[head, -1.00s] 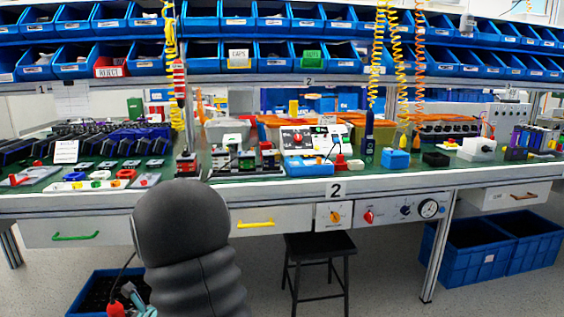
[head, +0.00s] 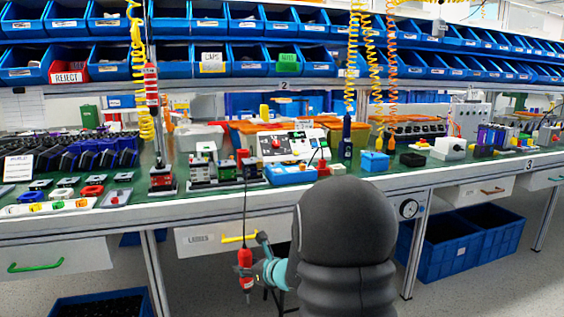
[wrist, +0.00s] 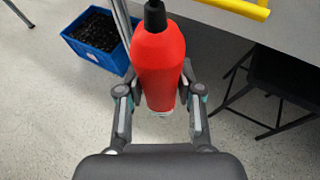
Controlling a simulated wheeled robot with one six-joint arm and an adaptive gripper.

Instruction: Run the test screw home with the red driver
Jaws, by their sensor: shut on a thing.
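The red driver (head: 245,262) hangs upright on a dark cord in front of the bench, below the table-top edge. In the wrist view the red driver (wrist: 158,62) is large, with a black neck at its top and a pale lower end. My gripper (head: 252,270) is shut around its body; in the wrist view the fingers of my gripper (wrist: 160,92) sit on both sides of it. The driver's tip is hidden in the wrist view. I cannot make out the test screw among the small fixtures on the bench.
The green-topped bench (head: 128,205) is crowded with fixtures, including a black-and-red one (head: 162,180) and a blue box (head: 290,173). A drawer with a yellow handle (head: 238,237) is behind the driver. A blue floor bin (wrist: 92,36) and a dark stool (wrist: 275,85) stand below.

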